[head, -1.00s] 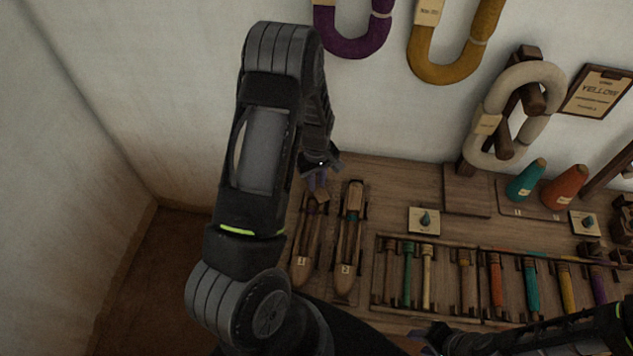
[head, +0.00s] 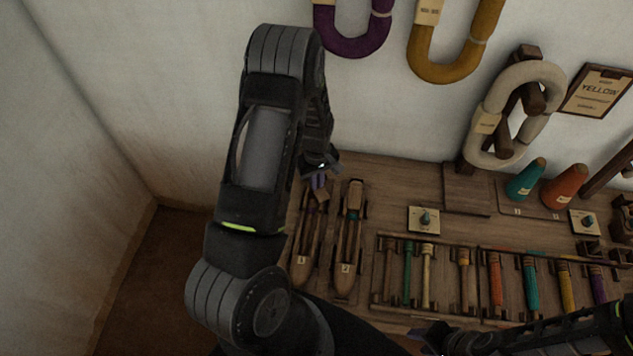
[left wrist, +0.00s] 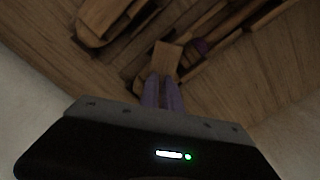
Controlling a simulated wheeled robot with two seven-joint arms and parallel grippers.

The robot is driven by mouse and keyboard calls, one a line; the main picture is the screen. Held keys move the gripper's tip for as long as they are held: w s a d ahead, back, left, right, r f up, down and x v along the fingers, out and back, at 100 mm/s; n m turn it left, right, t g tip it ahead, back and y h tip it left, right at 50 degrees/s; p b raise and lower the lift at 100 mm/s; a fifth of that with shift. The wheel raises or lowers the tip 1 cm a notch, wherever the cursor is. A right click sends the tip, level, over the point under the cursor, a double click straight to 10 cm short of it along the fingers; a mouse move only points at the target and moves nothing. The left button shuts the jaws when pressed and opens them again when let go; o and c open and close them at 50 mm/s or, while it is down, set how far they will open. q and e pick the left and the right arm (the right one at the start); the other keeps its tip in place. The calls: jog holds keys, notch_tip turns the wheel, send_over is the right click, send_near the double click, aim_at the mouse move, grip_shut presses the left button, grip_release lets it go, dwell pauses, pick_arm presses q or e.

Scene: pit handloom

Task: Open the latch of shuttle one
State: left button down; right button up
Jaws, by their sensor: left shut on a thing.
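Shuttle one (head: 302,262), a long wooden boat shape marked 1, lies on the wooden bench at the left. Its latch, a small light wooden block (head: 322,196), sits at its far end; it also shows in the left wrist view (left wrist: 166,57). My left gripper (head: 318,182) is at that far end, its purple fingers (left wrist: 163,92) close together with their tips at the block. The fingers partly cover the block's near edge. My right gripper (head: 432,336) is low at the front edge of the bench, dark and small, and its jaws are unclear.
Shuttle two (head: 346,262) lies close to the right of shuttle one. A rack (head: 378,262) with several coloured bobbins stands further right. The wall rises behind the bench.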

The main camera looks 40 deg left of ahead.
pick_arm(q)
jog(key=shift+n, duration=0.3)
jog(key=n+b, duration=0.1)
jog(key=n, duration=0.3)
jog(key=shift+n, duration=0.4)
jog(key=n, duration=0.5)
jog(key=shift+n, duration=0.3)
jog(key=c, duration=1.8)
grip_release()
